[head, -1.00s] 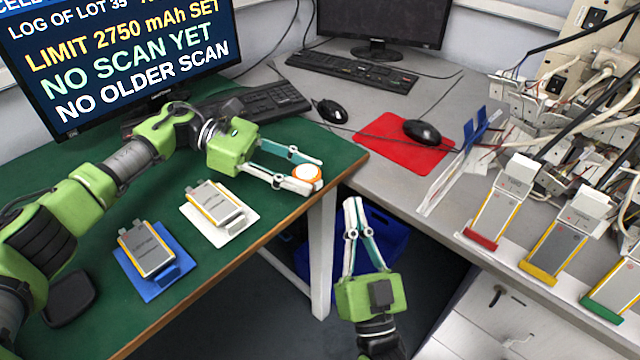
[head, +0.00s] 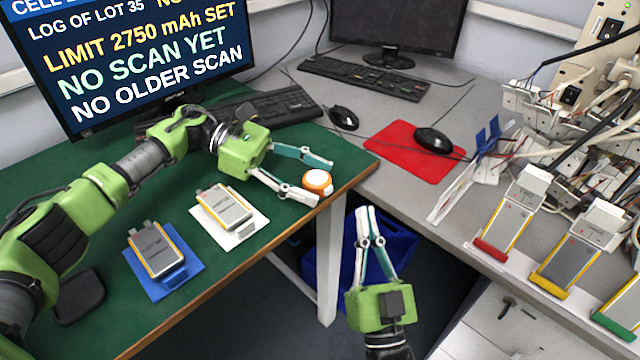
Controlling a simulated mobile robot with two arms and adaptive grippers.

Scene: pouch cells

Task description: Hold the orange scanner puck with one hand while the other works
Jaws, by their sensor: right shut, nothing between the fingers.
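The orange scanner puck (head: 317,181), with a white top, sits at the right edge of the green table. My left gripper (head: 323,182) is open, with one finger on the far side of the puck and one on the near side. I cannot tell whether either finger touches it. My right gripper (head: 365,210) is shut and empty, pointing up in front of the gap between the tables. One pouch cell (head: 224,206) lies on a white tray (head: 246,231). Another pouch cell (head: 157,248) lies on a blue tray (head: 178,283).
Three cells stand in red (head: 490,250), yellow (head: 552,284) and green (head: 615,326) holders on the grey bench, near tangled cables. A monitor (head: 140,55) shows a 2750 mAh limit set. A red mat (head: 400,143) bears a mouse (head: 433,141). A blue bin (head: 395,240) is below.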

